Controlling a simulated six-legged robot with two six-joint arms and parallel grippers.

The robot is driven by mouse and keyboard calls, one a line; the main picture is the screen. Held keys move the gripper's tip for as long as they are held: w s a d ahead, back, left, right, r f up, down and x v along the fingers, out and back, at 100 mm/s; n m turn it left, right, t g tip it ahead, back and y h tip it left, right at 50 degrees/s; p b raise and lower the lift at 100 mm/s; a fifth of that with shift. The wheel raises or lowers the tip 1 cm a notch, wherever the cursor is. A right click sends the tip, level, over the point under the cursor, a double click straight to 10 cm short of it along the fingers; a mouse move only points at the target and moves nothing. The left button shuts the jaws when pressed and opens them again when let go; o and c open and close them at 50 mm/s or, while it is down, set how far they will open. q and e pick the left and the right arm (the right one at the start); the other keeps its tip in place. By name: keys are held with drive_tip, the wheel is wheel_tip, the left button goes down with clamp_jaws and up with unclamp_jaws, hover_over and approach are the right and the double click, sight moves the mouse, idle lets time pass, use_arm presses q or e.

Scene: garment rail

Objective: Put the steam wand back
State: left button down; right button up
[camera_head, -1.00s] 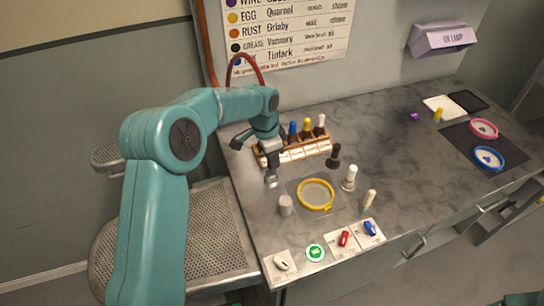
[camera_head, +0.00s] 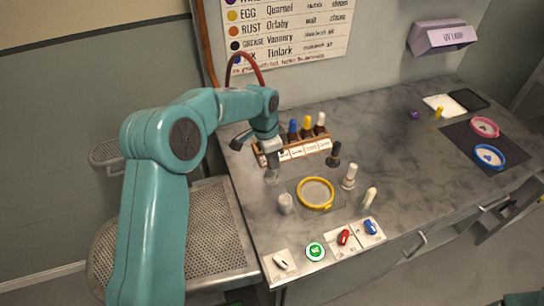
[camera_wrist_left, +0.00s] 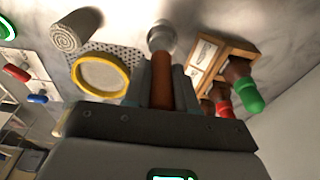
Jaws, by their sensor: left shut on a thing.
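My left gripper (camera_head: 272,160) is shut over the left part of the counter, pointing down. In the left wrist view its jaws (camera_wrist_left: 160,85) close on a reddish-brown shaft with a round silver head, which looks like the steam wand (camera_wrist_left: 161,38). In the head view the wand's silver end (camera_head: 271,178) shows below the jaws, a little above or at the counter; I cannot tell which. A red hose (camera_head: 246,57) arcs behind my left arm; its far end is hidden. My right gripper is out of view.
Right of the wand is a yellow ring (camera_head: 316,193) on a perforated plate. A bottle rack (camera_head: 305,150) stands behind. A grey-white cylinder (camera_head: 286,204), a dark-capped bottle (camera_head: 334,154) and two pale upright pieces are close by. Switch panels (camera_head: 343,239) line the front edge.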

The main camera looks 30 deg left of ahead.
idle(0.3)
use_arm(q)
drive_tip(key=shift+f+b, duration=0.45)
drive_tip(key=shift+f, duration=0.15)
drive_tip(key=shift+f, duration=0.2)
idle(0.5)
drive_tip(key=c, duration=0.5)
unclamp_jaws()
drive_tip(key=shift+r, duration=0.1)
drive_tip(key=shift+r+p, duration=2.6)
drive_tip(key=shift+r, duration=1.1)
